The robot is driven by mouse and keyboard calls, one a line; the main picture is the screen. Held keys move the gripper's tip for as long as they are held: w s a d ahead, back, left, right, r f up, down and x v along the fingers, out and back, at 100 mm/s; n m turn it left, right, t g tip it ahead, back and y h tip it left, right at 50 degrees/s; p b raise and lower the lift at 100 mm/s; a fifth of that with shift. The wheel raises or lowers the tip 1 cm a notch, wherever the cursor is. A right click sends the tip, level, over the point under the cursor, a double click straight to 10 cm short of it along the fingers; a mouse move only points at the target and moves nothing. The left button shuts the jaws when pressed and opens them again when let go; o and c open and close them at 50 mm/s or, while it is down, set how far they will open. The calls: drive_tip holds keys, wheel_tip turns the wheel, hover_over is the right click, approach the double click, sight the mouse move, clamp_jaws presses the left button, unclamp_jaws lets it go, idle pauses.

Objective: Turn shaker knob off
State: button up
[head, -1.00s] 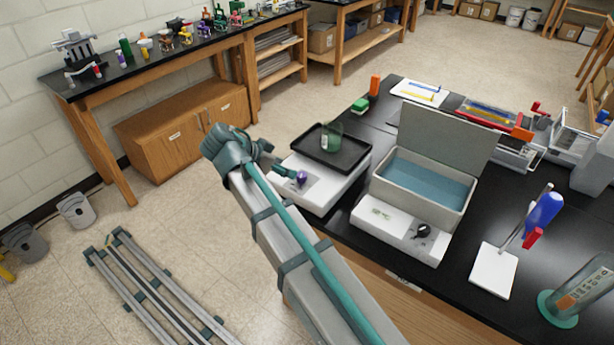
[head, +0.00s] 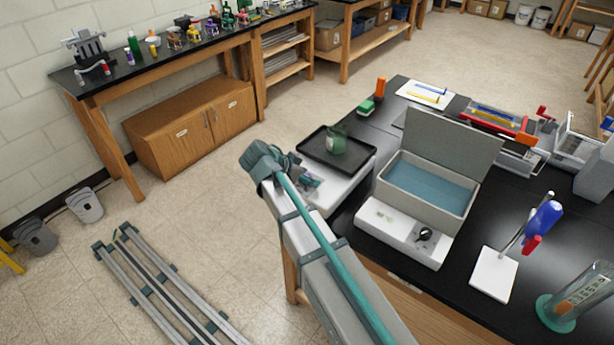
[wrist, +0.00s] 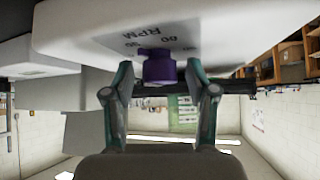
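The shaker (head: 346,192) is a white box with a black tray (head: 309,150) on top, at the near left edge of the black bench. A green-tinted glass vessel (head: 337,139) stands on the tray. In the wrist view the shaker's purple knob (wrist: 160,69) is on its white front, beside printed RPM marks. My gripper (wrist: 158,74) is open, with its two fingers on either side of the knob and a visible gap on each side. In the head view my gripper (head: 311,182) is at the shaker's front and hides the knob.
A water bath (head: 402,239) with a raised grey lid and a black knob stands right of the shaker. Further right are a white stand with a blue item (head: 544,218) and a glass cylinder (head: 578,297).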

clamp_jaws()
drive_tip(key=shift+f+b, duration=0.1)
drive_tip(key=shift+b, duration=0.2)
drive_tip(key=shift+s+d+f+n+t+y+b, duration=0.1)
drive_tip(key=shift+n+t+y+b, duration=0.4)
drive_tip(key=shift+n+b, duration=0.45)
drive_tip(key=shift+n+t+y+b, duration=0.6)
drive_tip(key=shift+n+y+b, duration=0.3)
drive_tip(key=shift+n, duration=0.35)
drive_tip(key=n+y, duration=0.1)
drive_tip(key=n+y+b, duration=0.1)
drive_tip(key=n, duration=0.1)
drive_tip(key=shift+r+n+t, duration=0.2)
drive_tip(key=shift+n+t, duration=0.1)
drive_tip(key=shift+t, duration=0.1)
drive_tip(key=shift+n+y, duration=1.7)
drive_tip(key=shift+n, duration=0.2)
